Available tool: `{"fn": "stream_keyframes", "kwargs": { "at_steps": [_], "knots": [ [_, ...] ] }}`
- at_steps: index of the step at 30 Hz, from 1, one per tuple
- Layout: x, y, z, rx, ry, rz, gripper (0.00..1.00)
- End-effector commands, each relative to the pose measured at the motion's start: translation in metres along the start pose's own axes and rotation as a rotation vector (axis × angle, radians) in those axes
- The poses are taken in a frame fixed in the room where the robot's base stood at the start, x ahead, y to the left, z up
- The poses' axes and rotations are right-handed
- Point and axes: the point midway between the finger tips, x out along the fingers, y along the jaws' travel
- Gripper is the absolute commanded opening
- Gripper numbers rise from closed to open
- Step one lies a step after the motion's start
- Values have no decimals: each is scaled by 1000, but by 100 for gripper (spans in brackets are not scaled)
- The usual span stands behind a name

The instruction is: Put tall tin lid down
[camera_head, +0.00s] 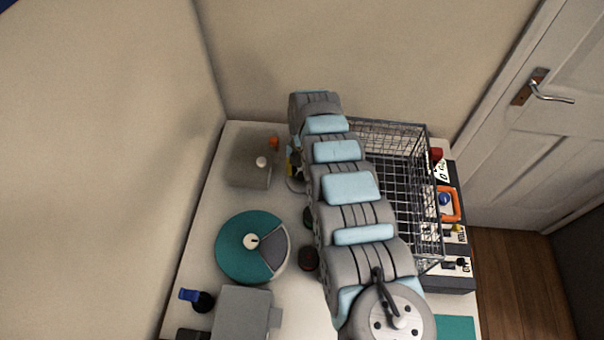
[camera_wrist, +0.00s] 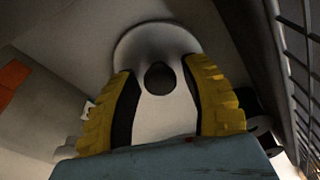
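A pale round lid-like piece (camera_wrist: 158,38) with a dark round knob (camera_wrist: 160,78) fills the middle of the wrist view. I take it for the tall tin lid. My gripper (camera_wrist: 157,68) has its two yellow, black-padded fingers spread on either side of the knob, with pale surface showing between knob and pads. In the head view a bit of yellow finger (camera_head: 290,170) and a pale rounded edge (camera_head: 296,186) show left of my arm. My arm hides most of the gripper and lid there. Whether a tin is under the lid cannot be seen.
A wire basket (camera_head: 431,150) stands close on the right. A grey box (camera_head: 240,170) with a white knob and an orange piece (camera_head: 273,143) are on the left. A teal round container (camera_head: 238,260), a grey box (camera_head: 240,312) and a dark rack (camera_head: 448,282) stand nearer.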

Motion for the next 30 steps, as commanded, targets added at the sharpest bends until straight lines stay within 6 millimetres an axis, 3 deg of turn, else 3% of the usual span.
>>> {"fn": "stream_keyframes", "kwargs": {
  "at_steps": [8,14,30],
  "knots": [
    [-2,0,0,1,0,0,46],
    [-14,-1,1,2,-2,0,46],
    [-106,0,0,-1,-2,0,46]
  ]
}}
